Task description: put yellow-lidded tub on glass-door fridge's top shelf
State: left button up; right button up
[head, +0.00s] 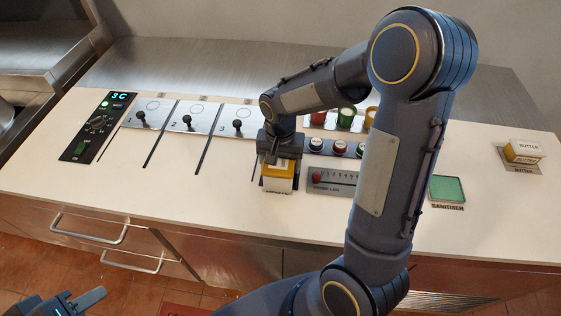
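The yellow-lidded tub (278,184) stands on or just over the pale counter, near its front edge, in the middle of the head view. My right gripper (279,160) is directly above it and points down at it. Its fingertips are down at the yellow lid, but I cannot tell whether they are shut on it. My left gripper (68,303) is at the bottom left corner, low in front of the counter and partly cut off. Its fingers are apart and empty. The glass-door fridge is not in view.
A panel with a display (98,124), levers (187,121) in slots, a slider box (333,182) and several round-topped pieces are on the counter. A green sanitiser pad (446,189) and a butter box (523,150) are at right. Drawer handles (90,228) stick out in front.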

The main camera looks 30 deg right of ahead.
jog(key=shift+f, duration=0.2)
jog(key=o, duration=1.4)
jog(key=shift+r, duration=0.1)
